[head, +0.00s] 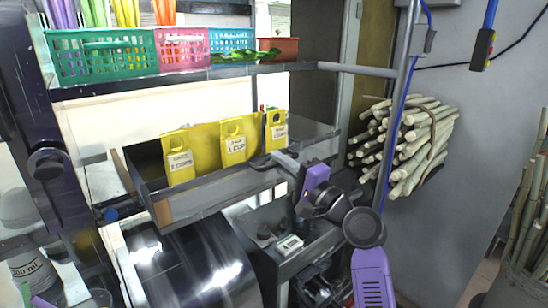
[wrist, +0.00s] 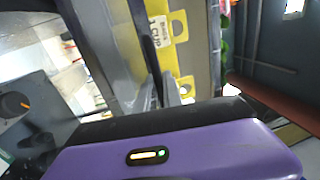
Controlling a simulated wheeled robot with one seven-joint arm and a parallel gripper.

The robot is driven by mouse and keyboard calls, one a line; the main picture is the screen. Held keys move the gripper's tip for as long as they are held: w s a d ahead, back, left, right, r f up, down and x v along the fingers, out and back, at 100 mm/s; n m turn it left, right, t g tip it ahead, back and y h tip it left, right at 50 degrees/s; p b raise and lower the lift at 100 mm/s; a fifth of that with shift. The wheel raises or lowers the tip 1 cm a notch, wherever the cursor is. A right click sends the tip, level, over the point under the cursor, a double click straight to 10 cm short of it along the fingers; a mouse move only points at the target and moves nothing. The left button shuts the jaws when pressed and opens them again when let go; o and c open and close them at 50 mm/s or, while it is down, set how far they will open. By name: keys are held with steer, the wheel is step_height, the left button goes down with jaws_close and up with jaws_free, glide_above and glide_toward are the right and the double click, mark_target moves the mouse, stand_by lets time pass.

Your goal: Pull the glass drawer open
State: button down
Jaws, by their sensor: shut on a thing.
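Green and pink baskets (head: 100,55) stand on the shelf above. A shiny metal drum (head: 190,265) and a dark box with a small label (head: 289,245) are below. Sugarcane stalks (head: 410,140) are stacked at right, near a grey post (head: 400,90).

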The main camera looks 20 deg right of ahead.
steer(key=shift+s+f, duration=0.1)
steer(key=shift+s, duration=0.05)
steer(key=c, duration=1.5)
jaws_free()
steer(key=shift+s+d, duration=0.1)
steer(key=b+v, duration=0.1)
steer(key=v, duration=0.6)
steer(key=shift+s+b, duration=0.3)
steer(key=shift+b, duration=0.1)
steer(key=shift+d, duration=0.1)
